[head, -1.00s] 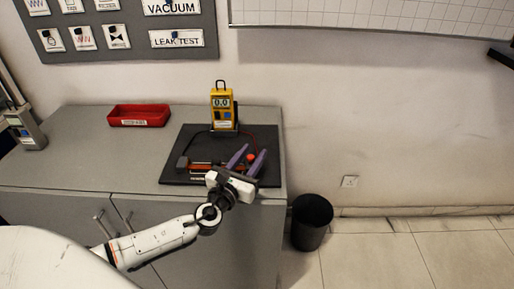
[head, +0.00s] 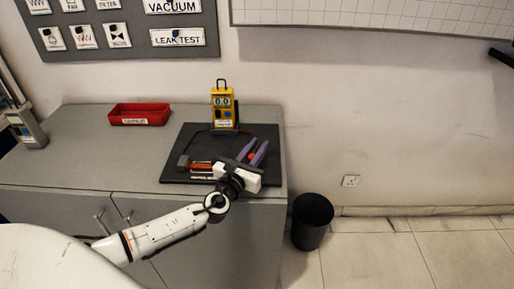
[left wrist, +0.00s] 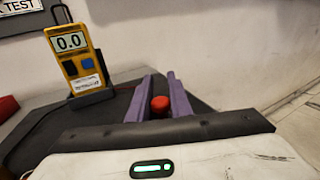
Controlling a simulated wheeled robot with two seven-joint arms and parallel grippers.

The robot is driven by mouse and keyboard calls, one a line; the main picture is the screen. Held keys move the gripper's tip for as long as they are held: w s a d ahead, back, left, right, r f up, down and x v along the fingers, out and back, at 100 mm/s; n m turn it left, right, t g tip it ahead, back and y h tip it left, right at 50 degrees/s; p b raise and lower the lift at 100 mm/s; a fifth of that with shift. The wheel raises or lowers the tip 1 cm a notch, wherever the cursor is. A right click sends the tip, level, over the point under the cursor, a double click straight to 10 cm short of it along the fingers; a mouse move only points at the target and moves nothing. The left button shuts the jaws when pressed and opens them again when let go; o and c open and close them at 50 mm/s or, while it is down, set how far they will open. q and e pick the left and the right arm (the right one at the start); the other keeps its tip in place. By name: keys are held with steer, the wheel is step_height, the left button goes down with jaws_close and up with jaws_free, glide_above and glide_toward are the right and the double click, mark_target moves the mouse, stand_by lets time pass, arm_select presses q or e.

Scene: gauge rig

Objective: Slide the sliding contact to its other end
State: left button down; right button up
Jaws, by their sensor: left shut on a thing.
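The sliding contact shows as a red knob (head: 252,156) near the right end of the visible rig. In the left wrist view the red knob (left wrist: 160,103) sits between the purple fingers. My left gripper (head: 257,149) is shut on it. The slide rig (head: 201,167), with an orange-brown body and a dark end block, lies on a black mat (head: 205,134); the gripper hides its right part. A yellow meter (head: 223,106) stands behind it and reads 0.0 in the left wrist view (left wrist: 75,58). My right gripper is not in view.
A red tray (head: 140,115) sits at the back left of the grey bench (head: 85,150). A black bin (head: 312,222) stands on the floor by the bench's right end.

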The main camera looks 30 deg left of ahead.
mark_target(271, 161)
arm_select(q)
steer(key=w+d, duration=0.2)
steer(key=d, duration=0.1)
steer(key=shift+d, duration=0.15)
steer(key=shift+d+r, duration=0.2)
steer(key=shift+d, duration=0.1)
steer(key=c, duration=2)
jaws_free()
steer(key=shift+d, duration=0.1)
steer(key=o, duration=0.3)
steer(key=shift+w+f, duration=0.1)
steer(key=shift+w, duration=0.1)
steer(key=shift+o, duration=0.2)
steer(key=shift+s+f, duration=0.1)
steer(key=shift+s, duration=0.05)
